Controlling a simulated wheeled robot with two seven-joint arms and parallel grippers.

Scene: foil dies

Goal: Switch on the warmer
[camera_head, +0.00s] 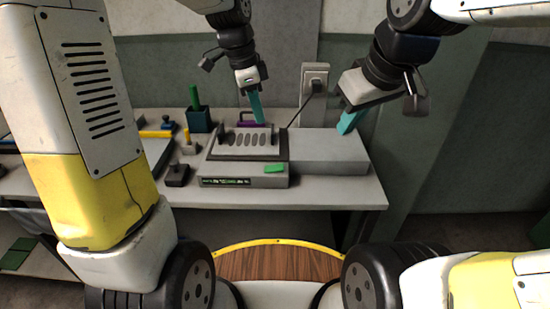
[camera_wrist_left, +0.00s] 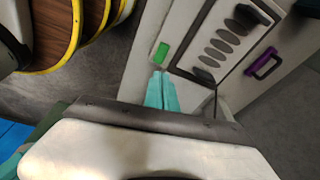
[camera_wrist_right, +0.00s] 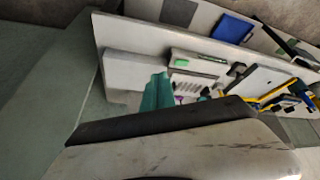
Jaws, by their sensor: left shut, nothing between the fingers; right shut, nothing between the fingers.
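The warmer (camera_head: 248,140) is a grey box with a row of dark oval slots in its top plate. Its front panel has a dark strip with green markings and a green switch (camera_head: 275,169) near the right end. The switch also shows in the left wrist view (camera_wrist_left: 160,52) and in the right wrist view (camera_wrist_right: 181,62). My left gripper (camera_head: 257,118) is shut and empty, with teal fingers pointing down in front of the warmer's back edge as the head sees it. My right gripper (camera_head: 346,125) is shut and empty over the plain grey block right of the warmer.
The grey block (camera_head: 328,152) adjoins the warmer's right side. A wall socket (camera_head: 315,78) with a dark cable is behind. A purple handle (camera_wrist_left: 263,63) is at the back. A dark cup with a green stick (camera_head: 199,118) and a black stand (camera_head: 177,174) are to the left.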

